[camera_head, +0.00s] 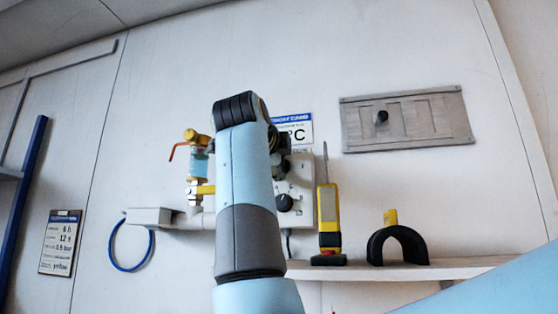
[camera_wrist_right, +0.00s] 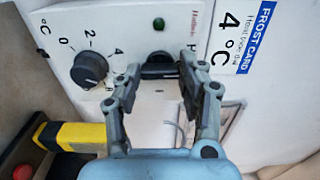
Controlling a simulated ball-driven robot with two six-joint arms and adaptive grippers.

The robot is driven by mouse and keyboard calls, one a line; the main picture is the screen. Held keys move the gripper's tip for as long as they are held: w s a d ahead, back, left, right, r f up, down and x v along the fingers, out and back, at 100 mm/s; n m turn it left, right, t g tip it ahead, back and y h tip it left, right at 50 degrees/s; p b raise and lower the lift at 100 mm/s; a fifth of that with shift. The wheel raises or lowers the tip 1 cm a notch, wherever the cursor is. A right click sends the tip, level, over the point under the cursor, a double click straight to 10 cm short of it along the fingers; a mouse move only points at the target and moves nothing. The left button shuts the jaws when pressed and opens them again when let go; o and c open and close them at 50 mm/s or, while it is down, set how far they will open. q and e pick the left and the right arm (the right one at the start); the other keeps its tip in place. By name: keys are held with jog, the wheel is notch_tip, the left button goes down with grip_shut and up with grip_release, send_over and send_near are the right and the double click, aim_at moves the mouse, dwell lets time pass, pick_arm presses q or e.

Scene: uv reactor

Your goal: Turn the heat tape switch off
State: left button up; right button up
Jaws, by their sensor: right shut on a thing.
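The white control box (camera_head: 300,187) is on the wall in the middle of the head view, partly hidden behind my right arm. In the right wrist view its black heat tape switch (camera_wrist_right: 158,70) sits below a dark green lamp (camera_wrist_right: 158,23). My right gripper (camera_wrist_right: 160,76) has one finger on each side of this switch and is shut on it. The fingers hide part of the switch, and I cannot tell its setting. A separate black dial (camera_wrist_right: 90,69) with a °C scale is to the left of the switch. My left gripper is not in view.
A frost card (camera_wrist_right: 256,40) reading 4 °C is beside the box. A yellow-black tool (camera_head: 328,208) and a black arch (camera_head: 394,244) stand on the shelf (camera_head: 450,268). Left are a valve assembly (camera_head: 197,165) and a blue cable (camera_head: 113,250). A grey panel (camera_head: 430,117) is at upper right.

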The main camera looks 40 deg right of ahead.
jog(key=shift+f, duration=0.1)
jog(key=o, duration=1.2)
jog(key=shift+c, duration=0.2)
